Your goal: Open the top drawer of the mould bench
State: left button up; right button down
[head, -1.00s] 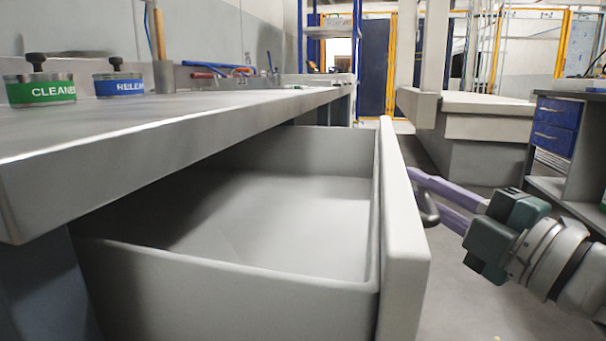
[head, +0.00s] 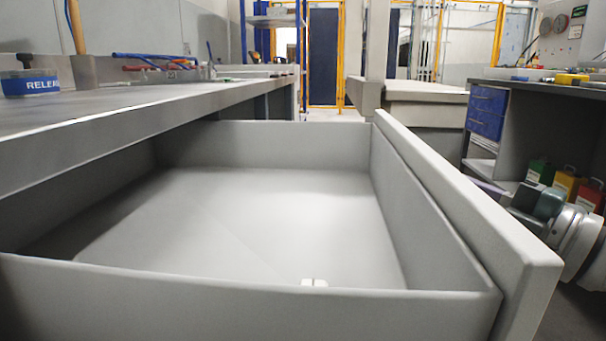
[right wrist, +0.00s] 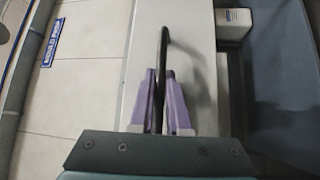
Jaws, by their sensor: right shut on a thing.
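The mould bench (head: 150,122) runs along the left. Its drawer (head: 250,215) is pulled far out, with its pale grey front (head: 470,220) standing off the bench at the right. The drawer floor is mostly bare. In the right wrist view, the purple fingers of my right gripper (right wrist: 160,78) are closed around the dark bar handle (right wrist: 162,50). In the head view, the drawer front hides the handle and most of these fingers. The teal and grey wrist shows beyond the front. My left gripper is out of view.
A tub with a blue label (head: 30,84) and some tools stand on the bench top. A small white item (head: 313,283) shows at the drawer's near wall. A shelf unit with blue drawers (head: 487,110) and several coloured containers (head: 565,186) stands at the right.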

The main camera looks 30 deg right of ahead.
jog(key=shift+f, duration=0.1)
jog(key=c, duration=0.9)
grip_release()
jog(key=p+v, duration=0.1)
jog(key=v, duration=0.9)
jog(key=shift+p, duration=0.4)
jog(key=shift+r, duration=0.25)
